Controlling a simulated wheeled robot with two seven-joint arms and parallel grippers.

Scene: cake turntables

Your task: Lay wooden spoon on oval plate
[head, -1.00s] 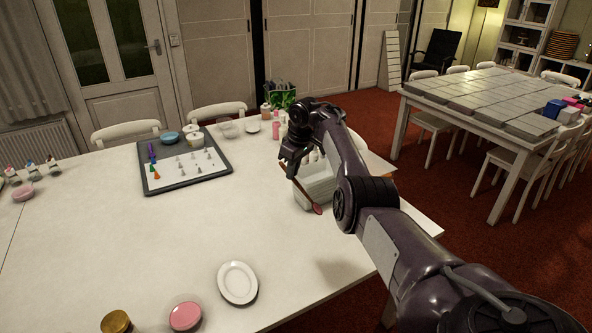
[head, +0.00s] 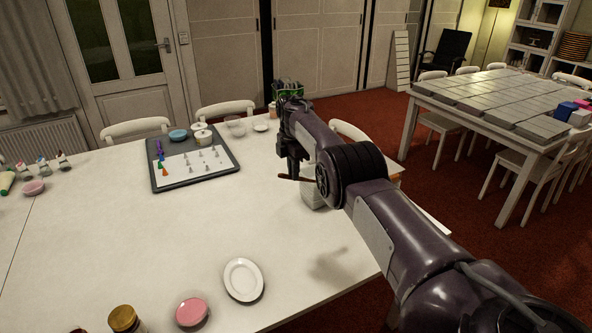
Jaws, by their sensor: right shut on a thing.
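The wooden spoon (head: 291,178) shows as a thin brown stick at my right gripper (head: 291,173), which is shut on it. The spoon is held above the table, roughly level in the picture, and its right part is hidden behind my right arm. The fingertips are dark and small in this view. The white oval plate (head: 243,280) lies empty near the front edge of the table, below and to the left of the gripper in the picture. My left gripper is out of view.
A pink-filled bowl (head: 191,311) and a gold-lidded jar (head: 123,318) stand left of the plate. A dark-rimmed tray (head: 196,184) with piping tips lies farther back. A white container (head: 313,196) is partly behind my arm. The table's middle is clear.

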